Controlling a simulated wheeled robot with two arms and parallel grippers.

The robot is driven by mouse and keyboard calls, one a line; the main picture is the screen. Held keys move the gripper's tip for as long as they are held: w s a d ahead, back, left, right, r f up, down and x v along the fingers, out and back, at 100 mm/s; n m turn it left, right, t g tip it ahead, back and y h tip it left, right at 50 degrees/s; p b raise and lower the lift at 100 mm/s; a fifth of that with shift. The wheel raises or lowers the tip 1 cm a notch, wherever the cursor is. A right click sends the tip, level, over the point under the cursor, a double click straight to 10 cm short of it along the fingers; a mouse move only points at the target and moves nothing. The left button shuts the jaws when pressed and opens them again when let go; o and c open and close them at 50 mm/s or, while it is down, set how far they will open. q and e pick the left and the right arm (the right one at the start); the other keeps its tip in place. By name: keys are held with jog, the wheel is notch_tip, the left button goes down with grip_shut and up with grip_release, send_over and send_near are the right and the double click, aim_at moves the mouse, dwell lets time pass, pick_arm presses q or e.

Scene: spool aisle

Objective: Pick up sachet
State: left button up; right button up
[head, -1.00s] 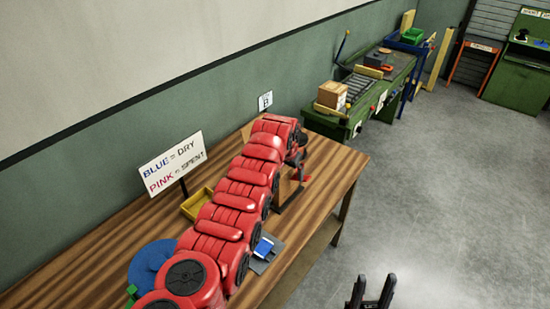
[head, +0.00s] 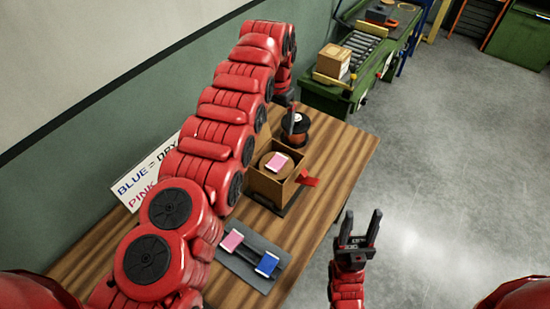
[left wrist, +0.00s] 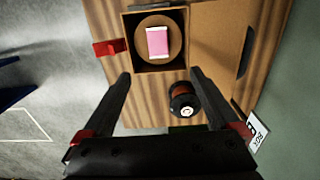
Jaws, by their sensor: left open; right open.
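A pink sachet (head: 277,162) lies on a round brown disc inside an open brown box (head: 262,187); it also shows in the left wrist view (left wrist: 157,42). A second pink sachet (head: 231,240) and a blue sachet (head: 266,264) lie on a grey tray (head: 248,254) in front of the box. My left gripper (left wrist: 161,74) is open and empty above the table, its fingertips pointing toward the box; in the head view its fingers are mostly hidden by the arm. My right gripper (head: 360,230) is open and empty over the floor, right of the table.
A black and orange round object (head: 296,126) stands beside the box. A red tab (head: 308,180) sticks out from the box. A sign (head: 135,187) is partly hidden behind my left arm. A green bench (head: 330,95) stands beyond the table. The floor at right is clear.

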pick_arm(q)
notch_tip(320, 180, down, 3)
jog(key=b, duration=1.2)
send_over(277, 162)
notch_tip(277, 162, down, 9)
jog(key=shift+w+a+r, duration=0.1)
jog(key=shift+r+p, duration=0.15)
jog(key=shift+p, duration=0.25)
jog(key=shift+w+p, duration=0.15)
jog(key=shift+p, duration=0.2)
jog(key=shift+s+f+p, duration=0.25)
jog(key=shift+f+p, duration=0.3)
jog(key=shift+p, duration=0.1)
notch_tip(277, 162, down, 3)
jog(key=shift+s+f+p, duration=0.1)
jog(key=shift+f+p, duration=0.05)
jog(key=shift+p, duration=0.65)
jog(key=shift+f, duration=0.45)
jog(key=shift+c, duration=0.2)
